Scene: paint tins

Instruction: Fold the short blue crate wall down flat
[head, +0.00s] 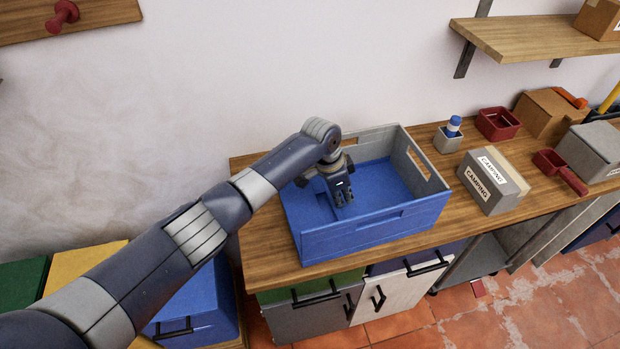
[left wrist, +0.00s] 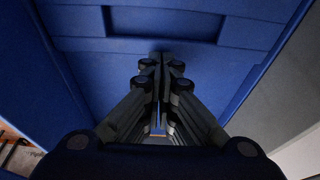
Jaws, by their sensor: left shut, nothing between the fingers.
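The crate (head: 372,236) stands on the wooden worktop, with a blue front wall, blue inside, and grey back and right walls upright. The short blue wall (head: 308,208) is at the crate's left end. Its panel with a handle slot shows inside the crate, low and leaning inward or lying down; I cannot tell whether it is fully flat. It also appears to fill the left wrist view (left wrist: 80,20), with the slot near the top. My left gripper (head: 342,200) is shut and empty, pointing down inside the crate just over this panel; contact is unclear. My right gripper is out of view.
The worktop (head: 262,245) is bare left of the crate. To the right stand a labelled camping box (head: 478,190), a small pot with a blue-capped bottle (head: 453,127), red containers (head: 497,123) and a grey box (head: 592,148). A wall shelf (head: 535,38) is above right.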

